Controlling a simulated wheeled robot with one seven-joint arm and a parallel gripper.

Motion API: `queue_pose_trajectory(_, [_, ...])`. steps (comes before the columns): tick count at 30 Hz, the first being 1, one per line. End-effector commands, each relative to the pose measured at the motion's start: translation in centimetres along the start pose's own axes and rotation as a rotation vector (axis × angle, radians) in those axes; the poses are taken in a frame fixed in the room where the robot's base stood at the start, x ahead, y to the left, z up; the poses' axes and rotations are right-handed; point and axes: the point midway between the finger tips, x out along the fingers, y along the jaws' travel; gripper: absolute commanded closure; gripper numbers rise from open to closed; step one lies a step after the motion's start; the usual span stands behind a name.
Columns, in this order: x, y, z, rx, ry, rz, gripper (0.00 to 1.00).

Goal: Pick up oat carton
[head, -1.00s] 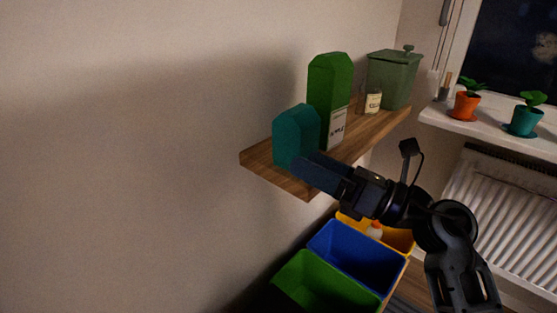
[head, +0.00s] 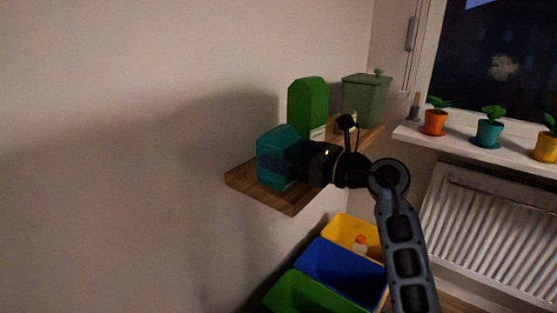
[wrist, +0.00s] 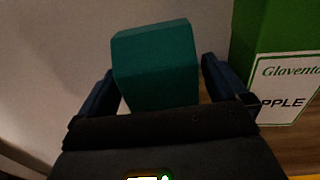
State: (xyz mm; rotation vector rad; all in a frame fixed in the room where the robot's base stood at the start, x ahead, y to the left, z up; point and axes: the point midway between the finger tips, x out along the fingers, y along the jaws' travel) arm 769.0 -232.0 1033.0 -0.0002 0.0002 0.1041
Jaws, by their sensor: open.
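A teal carton (head: 277,143) with a slanted top stands near the front end of the wooden shelf (head: 285,203). No label shows on it, so I cannot read whether it is the oat carton. My gripper (head: 265,166) is level with it, and a dark blue finger covers part of its side. In the wrist view the teal carton (wrist: 156,62) sits between the two open fingers of my gripper (wrist: 160,70), with a visible gap on each side. The carton's lower part is hidden by my gripper.
A taller green carton (head: 307,106) stands close behind, its label reading "APPLE" in the wrist view (wrist: 287,88). A green lidded canister (head: 365,102) is farther back. Green, blue (head: 340,268) and yellow bins stand below. Potted plants line the windowsill at right.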

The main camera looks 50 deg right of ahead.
Motion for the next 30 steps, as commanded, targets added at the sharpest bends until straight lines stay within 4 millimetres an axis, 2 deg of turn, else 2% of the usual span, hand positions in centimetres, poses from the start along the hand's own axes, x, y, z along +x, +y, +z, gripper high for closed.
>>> queue_pose_trajectory(4, [1.5, 0.0, 0.0, 0.001, 0.0, 0.0, 0.0])
queue_pose_trajectory(12, [1.8, 0.0, 0.0, 0.001, 0.0, -0.001, 0.0])
queue_pose_trajectory(27, [1.8, 0.0, 0.0, 0.001, 0.0, -0.001, 0.47])
queue_pose_trajectory(30, [1.8, 0.0, 0.0, 0.001, 0.0, -0.001, 0.53])
